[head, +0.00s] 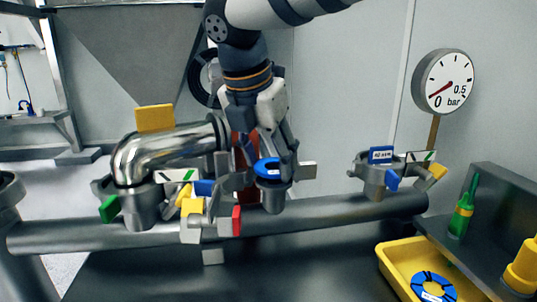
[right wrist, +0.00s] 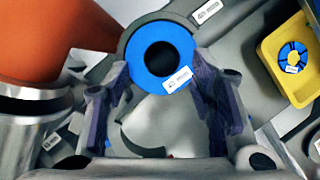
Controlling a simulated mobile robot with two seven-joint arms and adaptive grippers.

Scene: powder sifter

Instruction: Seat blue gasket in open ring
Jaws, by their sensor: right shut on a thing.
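The blue gasket (head: 268,168) is a flat ring with a round dark hole and a white label. It also shows in the right wrist view (right wrist: 143,72), between my fingertips. My right gripper (head: 271,160), reaching down from above, is shut on the gasket's sides. In the head view the gasket is over a short grey pipe stub (head: 272,197) on the horizontal pipe. I cannot tell whether it touches the stub or is a little above it. The stub's opening and any ring there are hidden by gasket and fingers. My left gripper is not in view.
A shiny elbow pipe (head: 165,150) and colored clamp blocks stand close left of the gripper; an orange-red part (head: 240,150) is behind it. Another stub (head: 372,180) with clamps is at right. A yellow tray (head: 392,262) holds another blue ring (head: 433,287). A pressure gauge (head: 443,80) is at upper right.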

